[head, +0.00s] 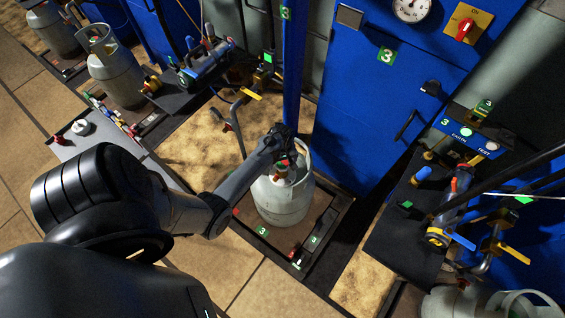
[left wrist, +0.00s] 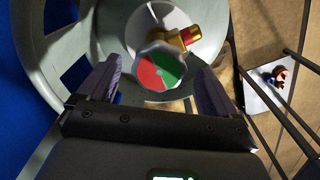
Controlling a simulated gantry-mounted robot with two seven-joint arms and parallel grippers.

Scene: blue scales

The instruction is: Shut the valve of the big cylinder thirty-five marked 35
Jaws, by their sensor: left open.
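A pale grey gas cylinder (head: 283,204) stands upright on a scale platform with green 3 labels in the head view. No 35 marking is readable. My left gripper (head: 284,150) is over its top, inside the collar area, and partly hides the valve. In the left wrist view, the valve knob (left wrist: 158,70), a round handwheel with red and green sectors, lies between the two open fingers of my left gripper (left wrist: 159,82). I cannot see contact. A brass valve body (left wrist: 182,38) sits behind the knob. My right gripper is not in view.
The cylinder's collar (left wrist: 55,60) curves around the left wrist view. A blue cabinet (head: 365,120) and blue post (head: 293,70) stand close behind. Another cylinder (head: 118,78) stands at the upper left. A bench with valves and hoses (head: 400,235) is at the right.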

